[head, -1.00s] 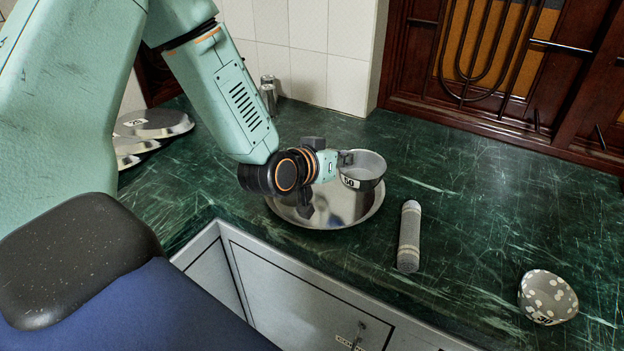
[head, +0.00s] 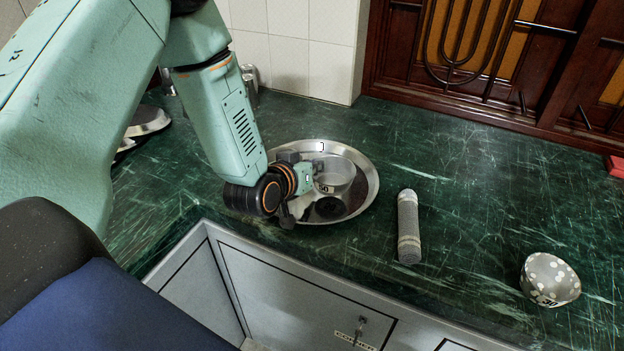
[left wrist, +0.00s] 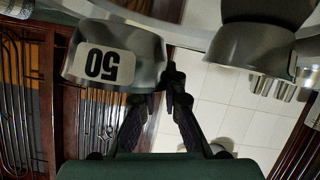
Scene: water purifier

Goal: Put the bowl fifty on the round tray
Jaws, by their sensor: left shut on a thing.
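The bowl fifty (head: 338,176) is a small grey bowl with a "50" label. It is upright over the shiny round tray (head: 367,192), inside its rim outline and low. A dark reflection shows below it; I cannot tell whether it touches the tray. My left gripper (head: 314,172) is shut on the bowl's left side. In the left wrist view, the bowl (left wrist: 115,55) appears upside down with its label facing the camera, beside the fingers (left wrist: 168,98). The tray's rim shows along the top there. My right gripper is not in view.
A grey ribbed cylinder (head: 408,228) lies right of the tray. A spotted bowl (head: 549,280) labelled "30" stands farther right near the counter's front edge. Metal plates (head: 148,121) and metal cups (head: 250,82) are at the left back. The green counter (head: 470,200) between is mostly clear.

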